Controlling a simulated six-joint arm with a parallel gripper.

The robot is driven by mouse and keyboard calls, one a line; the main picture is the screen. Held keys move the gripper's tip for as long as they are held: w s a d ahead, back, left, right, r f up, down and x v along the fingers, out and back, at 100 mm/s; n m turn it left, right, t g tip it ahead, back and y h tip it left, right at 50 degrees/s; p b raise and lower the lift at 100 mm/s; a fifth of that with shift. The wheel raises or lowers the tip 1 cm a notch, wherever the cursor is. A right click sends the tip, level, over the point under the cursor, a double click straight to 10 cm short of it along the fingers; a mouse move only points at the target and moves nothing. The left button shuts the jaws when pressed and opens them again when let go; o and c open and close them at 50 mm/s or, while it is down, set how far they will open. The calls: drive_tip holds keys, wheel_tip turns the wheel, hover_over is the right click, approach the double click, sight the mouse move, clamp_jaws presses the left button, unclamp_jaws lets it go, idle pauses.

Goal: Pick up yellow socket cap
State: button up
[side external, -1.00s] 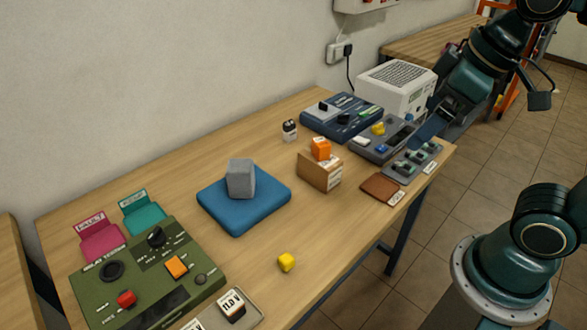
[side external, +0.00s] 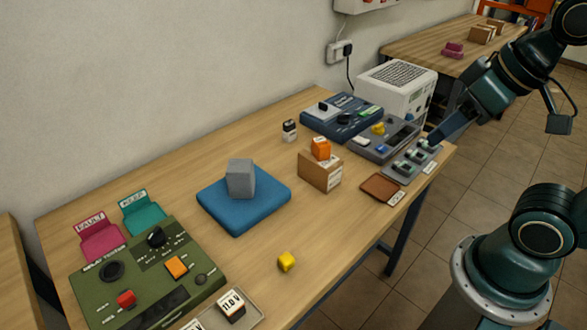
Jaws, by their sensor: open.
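A small yellow piece (side external: 378,128) sits on the grey device (side external: 367,146) at the back right of the table; its shape is too small to make out fully. A separate yellow block (side external: 286,261) lies on bare wood near the front edge. I cannot tell for sure which is the socket cap. My gripper (side external: 437,136) is open, with nothing seen in it. It appears at the table's right end, to the right of the grey device and near a small grey panel with dark knobs (side external: 411,162). The gap between its fingers is not clear.
An orange block (side external: 320,149) is on a cardboard box (side external: 320,172). A blue pad (side external: 218,209) bears a grey block (side external: 241,178). A green relay tester (side external: 150,270) is at the left. A white unit (side external: 396,87) stands behind. Wood around the front yellow block is clear.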

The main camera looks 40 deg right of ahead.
drive_tip(key=w+a+f+m+g+y, duration=0.4)
drive_tip(key=w+a+f+m, duration=1)
drive_tip(key=m, duration=0.5)
drive_tip(key=shift+w+a+f+g+y, duration=0.4)
drive_tip(key=shift+a+f, duration=0.55)
drive_tip(key=shift+f, duration=0.65)
drive_tip(key=shift+s, duration=0.15)
approach(286, 258)
drive_tip(key=shift+x, duration=2.5)
drive_tip(key=shift+s, duration=0.1)
drive_tip(key=shift+x, duration=2.55)
